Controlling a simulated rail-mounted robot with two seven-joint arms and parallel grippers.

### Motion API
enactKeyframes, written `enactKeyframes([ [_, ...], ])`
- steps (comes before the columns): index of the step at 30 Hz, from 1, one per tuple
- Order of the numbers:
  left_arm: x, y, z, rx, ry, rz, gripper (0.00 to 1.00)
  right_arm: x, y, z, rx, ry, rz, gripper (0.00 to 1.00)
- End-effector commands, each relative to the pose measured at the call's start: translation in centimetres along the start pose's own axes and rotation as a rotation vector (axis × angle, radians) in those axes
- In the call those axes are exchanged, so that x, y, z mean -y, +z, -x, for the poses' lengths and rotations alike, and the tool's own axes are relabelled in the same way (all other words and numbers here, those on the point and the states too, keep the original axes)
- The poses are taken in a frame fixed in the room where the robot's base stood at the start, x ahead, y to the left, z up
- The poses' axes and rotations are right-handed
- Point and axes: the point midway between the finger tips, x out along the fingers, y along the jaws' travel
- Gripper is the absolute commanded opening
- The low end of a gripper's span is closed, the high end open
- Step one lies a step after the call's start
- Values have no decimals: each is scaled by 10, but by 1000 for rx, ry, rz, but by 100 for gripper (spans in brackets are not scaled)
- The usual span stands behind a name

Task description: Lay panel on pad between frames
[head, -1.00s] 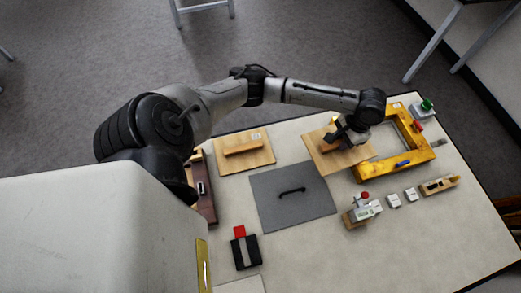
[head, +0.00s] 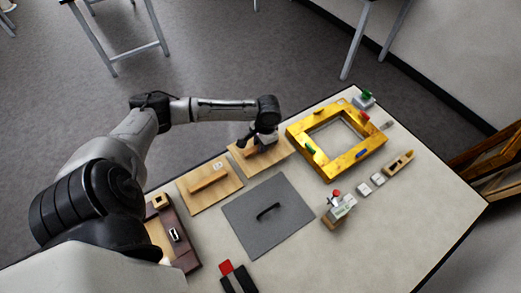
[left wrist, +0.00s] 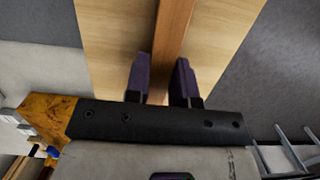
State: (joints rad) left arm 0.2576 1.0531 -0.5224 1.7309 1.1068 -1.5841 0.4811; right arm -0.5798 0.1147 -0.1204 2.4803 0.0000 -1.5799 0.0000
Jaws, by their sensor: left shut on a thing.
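My left gripper (head: 262,143) is shut on the wooden bar handle of a light wooden panel (head: 279,156). In the left wrist view its dark fingers (left wrist: 162,82) stand on either side of the bar handle (left wrist: 172,30), with the panel (left wrist: 115,35) behind. The panel is near the table's back edge; its height above the table is unclear. A gold frame (head: 374,148) lies to its right, and a dark brown frame (head: 184,247) lies at the left, partly hidden by my arm. A grey pad (head: 245,218) lies in front of the panel. My right gripper is not visible.
A second wooden panel (head: 223,193) with a bar handle lies just left of the held one. A black handle (head: 268,211) sits on the grey pad. A small device (head: 341,206) and small white blocks (head: 363,188) stand right. The front right table is clear.

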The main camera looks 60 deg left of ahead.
Motion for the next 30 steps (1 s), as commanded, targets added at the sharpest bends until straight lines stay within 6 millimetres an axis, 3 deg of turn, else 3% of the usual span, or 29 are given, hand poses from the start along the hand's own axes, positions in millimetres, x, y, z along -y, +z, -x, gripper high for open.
enactKeyframes([
  [5,2,0,-5,0,0,0,0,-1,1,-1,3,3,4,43],
  [14,2,-5,-39,1,-1,0,0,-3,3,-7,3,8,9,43],
  [26,2,-5,-42,0,-1,0,0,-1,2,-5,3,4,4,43],
  [27,2,-5,-43,0,-1,0,25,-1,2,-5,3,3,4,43],
  [30,2,-5,-43,0,-1,-1,35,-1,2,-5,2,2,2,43],
])
